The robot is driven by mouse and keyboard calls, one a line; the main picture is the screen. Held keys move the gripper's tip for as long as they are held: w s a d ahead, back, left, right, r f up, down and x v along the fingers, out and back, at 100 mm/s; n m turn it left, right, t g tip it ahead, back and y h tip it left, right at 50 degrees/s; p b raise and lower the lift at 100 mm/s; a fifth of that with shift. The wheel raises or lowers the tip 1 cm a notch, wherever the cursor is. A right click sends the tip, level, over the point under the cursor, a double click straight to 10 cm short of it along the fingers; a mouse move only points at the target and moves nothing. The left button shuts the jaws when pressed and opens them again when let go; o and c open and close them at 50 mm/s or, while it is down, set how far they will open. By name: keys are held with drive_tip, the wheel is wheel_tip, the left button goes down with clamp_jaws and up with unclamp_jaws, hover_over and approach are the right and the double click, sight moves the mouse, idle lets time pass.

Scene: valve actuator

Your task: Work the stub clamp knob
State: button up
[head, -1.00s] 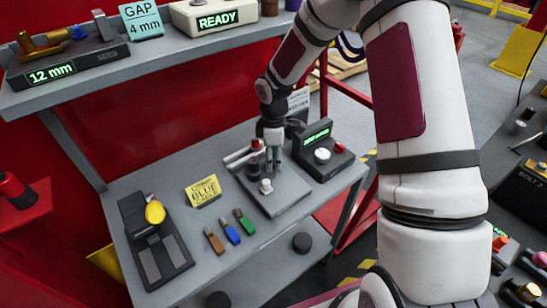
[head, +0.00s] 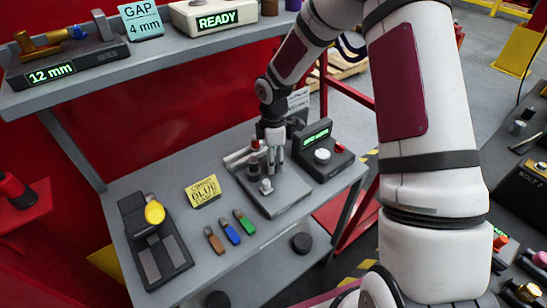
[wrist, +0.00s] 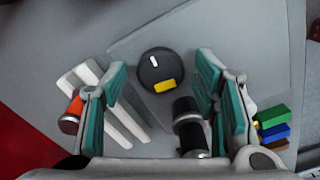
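A round black knob (wrist: 158,68) with a white mark and a yellow patch shows in the wrist view on a grey plate; I take it for the stub clamp knob. My gripper (wrist: 160,88) is open, its teal-padded fingers on either side of the knob's line with clear gaps. I cannot tell their height above it. In the head view my gripper (head: 275,157) points down over the back of the grey plate (head: 285,203); the knob cannot be made out there.
White bars (wrist: 115,115) lie beside the left finger. A box with a green display and white dial (head: 322,156) stands right of the plate. Brown, blue (head: 230,233) and green blocks, a yellow card (head: 203,191) and a black device with a yellow disc (head: 155,213) are to the left.

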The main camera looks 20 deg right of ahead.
wheel_tip(320, 180, up, 12)
idle(0.7)
idle(0.4)
drive_tip(key=s+r+m+t+h, duration=0.2)
drive_tip(key=s+r+m, duration=0.5)
drive_tip(key=s+r, duration=0.65)
drive_tip(key=s+r+m+t+y, duration=0.1)
drive_tip(key=s+r+m, duration=0.2)
drive_tip(key=s, duration=0.4)
drive_tip(key=s+r+m+t+y, duration=0.1)
drive_tip(key=s+r+m+t, duration=0.1)
drive_tip(key=s+m, duration=0.3)
drive_tip(key=shift+s+r+m, duration=0.4)
drive_tip(key=shift+s+r, duration=0.25)
drive_tip(key=shift+s, duration=0.55)
